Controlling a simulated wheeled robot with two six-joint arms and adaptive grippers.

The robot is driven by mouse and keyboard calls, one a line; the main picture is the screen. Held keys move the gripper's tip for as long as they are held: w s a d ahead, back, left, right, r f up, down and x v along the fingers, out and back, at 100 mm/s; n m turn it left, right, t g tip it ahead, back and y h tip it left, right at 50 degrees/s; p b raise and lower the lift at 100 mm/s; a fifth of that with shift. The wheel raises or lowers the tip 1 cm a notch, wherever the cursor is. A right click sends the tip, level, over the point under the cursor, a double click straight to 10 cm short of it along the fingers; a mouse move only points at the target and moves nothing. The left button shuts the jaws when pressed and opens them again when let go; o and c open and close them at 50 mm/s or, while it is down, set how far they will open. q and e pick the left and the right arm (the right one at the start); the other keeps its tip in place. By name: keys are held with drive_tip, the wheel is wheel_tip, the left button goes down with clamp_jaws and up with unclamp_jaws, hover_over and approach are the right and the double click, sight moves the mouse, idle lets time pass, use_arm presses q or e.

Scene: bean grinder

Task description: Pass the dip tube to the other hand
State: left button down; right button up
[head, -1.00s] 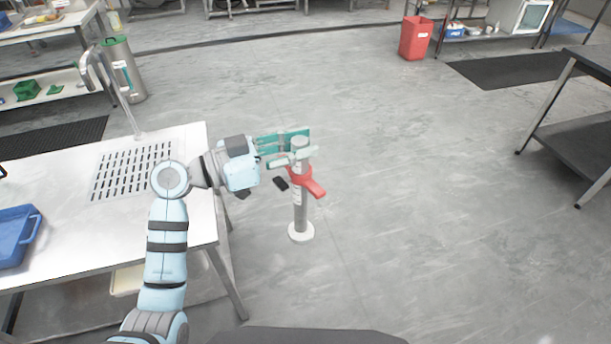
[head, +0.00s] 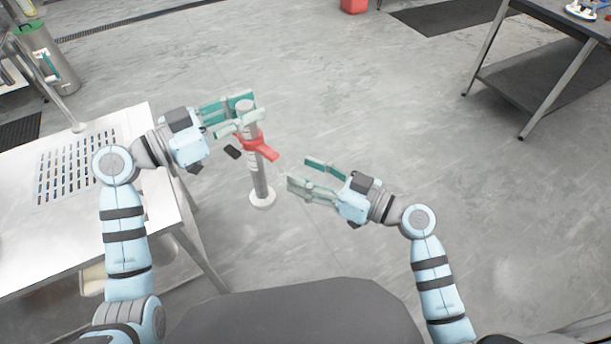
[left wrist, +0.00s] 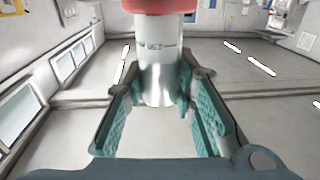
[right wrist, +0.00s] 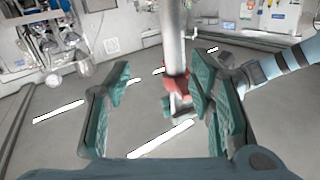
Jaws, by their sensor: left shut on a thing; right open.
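The dip tube (head: 258,178) is a grey metal tube with a red lever piece (head: 262,148) around its upper part and a white round foot (head: 262,200). It hangs nearly upright. My left gripper (head: 246,114) is shut on it near its top, above the red piece. In the left wrist view the tube (left wrist: 160,80) stands between the fingers. My right gripper (head: 299,172) is open and empty, to the right of the tube, its fingers pointing at it. In the right wrist view the tube (right wrist: 173,40) and red piece (right wrist: 177,88) show between the open fingers, apart from them.
A steel table with a slotted drain (head: 75,162) stands at left, beside my left arm. A dark-topped table (head: 560,22) with a lower shelf is at the upper right. The floor (head: 380,110) between them is clear.

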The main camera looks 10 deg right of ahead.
sight(260, 161)
drive_tip(key=w+a, duration=0.2)
drive_tip(key=a, duration=0.1)
drive_tip(key=w+a+n, duration=0.1)
drive_tip(key=a, duration=0.3)
drive_tip(key=w+a+n+y, duration=0.1)
drive_tip(key=w+a, duration=0.1)
drive_tip(key=a, duration=0.2)
drive_tip(key=shift+w+r+g, duration=0.3)
drive_tip(key=shift+r+g, duration=0.05)
drive_tip(key=shift+g, duration=0.05)
drive_tip(key=shift+d, duration=0.1)
clamp_jaws()
use_arm(q)
drive_tip(key=c, duration=1.2)
unclamp_jaws()
drive_tip(key=shift+c, duration=0.2)
